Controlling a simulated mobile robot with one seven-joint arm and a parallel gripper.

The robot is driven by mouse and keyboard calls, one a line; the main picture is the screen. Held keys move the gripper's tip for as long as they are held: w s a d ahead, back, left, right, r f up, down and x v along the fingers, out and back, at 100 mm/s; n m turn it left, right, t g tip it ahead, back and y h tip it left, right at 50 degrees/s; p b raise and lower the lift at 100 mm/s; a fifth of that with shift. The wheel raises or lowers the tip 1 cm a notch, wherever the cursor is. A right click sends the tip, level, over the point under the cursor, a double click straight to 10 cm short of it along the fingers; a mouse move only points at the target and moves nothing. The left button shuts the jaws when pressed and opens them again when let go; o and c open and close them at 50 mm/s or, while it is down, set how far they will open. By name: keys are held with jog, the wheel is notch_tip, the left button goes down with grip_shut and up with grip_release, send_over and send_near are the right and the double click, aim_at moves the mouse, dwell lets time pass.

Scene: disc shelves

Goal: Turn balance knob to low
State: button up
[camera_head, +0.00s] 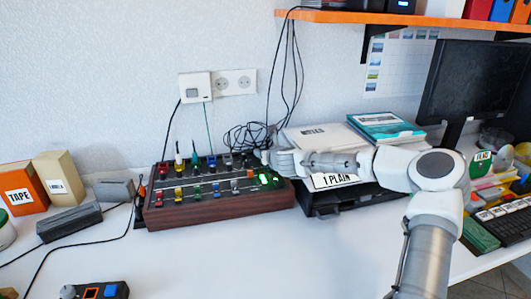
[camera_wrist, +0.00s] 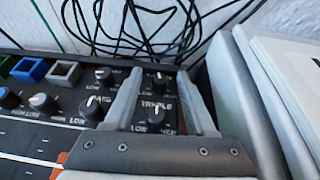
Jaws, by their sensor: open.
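The mixer console (camera_head: 225,207), a dark panel with wood sides, sits on the white desk in the head view. In the wrist view its corner shows several black knobs with white pointers. An upper knob (camera_wrist: 158,80) and a lower knob (camera_wrist: 155,114) lie between my fingers, with lettering like "TREBLE" between them. More knobs (camera_wrist: 92,109) (camera_wrist: 104,75) are left of my fingers. I cannot read which knob is balance. My gripper (camera_head: 264,157) is open over the console's back right corner; it also shows in the wrist view (camera_wrist: 160,82). Whether the fingers touch a knob is unclear.
Black cables (camera_wrist: 145,28) lie tangled behind the console. A stack of binders and books (camera_head: 325,137) on a black tray (camera_head: 350,199) stands close to its right.

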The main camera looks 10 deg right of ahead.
jog(key=shift+s, duration=0.1)
jog(key=p+v, duration=0.3)
jog(key=v, duration=1.4)
jog(key=shift+s+r, duration=0.1)
jog(key=shift+r, duration=0.1)
